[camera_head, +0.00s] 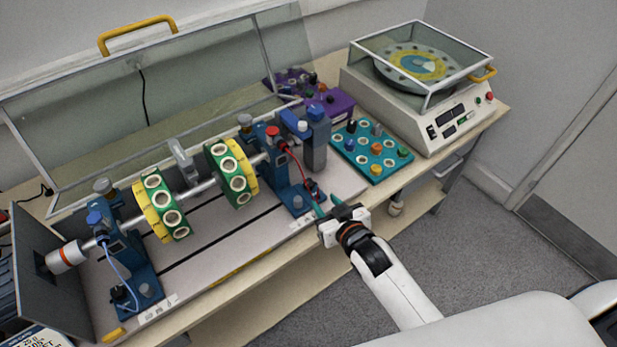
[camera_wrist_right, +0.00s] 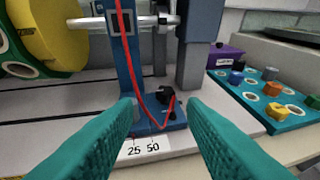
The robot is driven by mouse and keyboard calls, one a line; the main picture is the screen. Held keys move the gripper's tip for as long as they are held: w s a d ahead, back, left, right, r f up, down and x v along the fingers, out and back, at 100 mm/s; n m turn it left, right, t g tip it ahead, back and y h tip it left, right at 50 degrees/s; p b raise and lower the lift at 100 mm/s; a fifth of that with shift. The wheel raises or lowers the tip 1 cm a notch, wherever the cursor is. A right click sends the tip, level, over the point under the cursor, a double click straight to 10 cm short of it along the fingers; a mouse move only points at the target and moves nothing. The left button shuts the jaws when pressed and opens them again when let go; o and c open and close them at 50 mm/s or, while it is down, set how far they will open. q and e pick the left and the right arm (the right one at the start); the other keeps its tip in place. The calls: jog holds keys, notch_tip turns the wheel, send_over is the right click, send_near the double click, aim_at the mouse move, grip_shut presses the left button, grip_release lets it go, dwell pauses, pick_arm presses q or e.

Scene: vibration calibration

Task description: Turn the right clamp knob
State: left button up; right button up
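The right blue bearing stand (camera_head: 287,180) holds the shaft's right part, with a red-capped sensor (camera_head: 271,132) on top. At its foot is a black knob-like part (camera_head: 311,187), with a red cable's end close by; it also shows in the right wrist view (camera_wrist_right: 164,95). A grey knob (camera_head: 297,202) is low on the stand's front. Which of these is the clamp knob is unclear. My right gripper (camera_head: 326,205) is in front of the foot. Its teal fingers (camera_wrist_right: 162,125) are apart and empty, with the black part between and beyond them. My left gripper is out of view.
The shaft carries green-and-yellow discs (camera_head: 233,173). A teal board of coloured pegs (camera_head: 369,150) lies to the right, and a covered turntable machine (camera_head: 435,100) stands at the far right. A raised clear cover (camera_head: 190,90) is behind. The floor in front is clear.

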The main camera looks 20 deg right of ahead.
aim_at(310, 183)
jog(key=x, duration=0.7)
jog(key=d+f+x, duration=0.1)
jog(key=x, duration=0.3)
jog(key=shift+w+a+p, duration=0.1)
jog(key=shift+w+p, duration=0.05)
jog(key=shift+p, duration=0.15)
jog(key=c, duration=0.7)
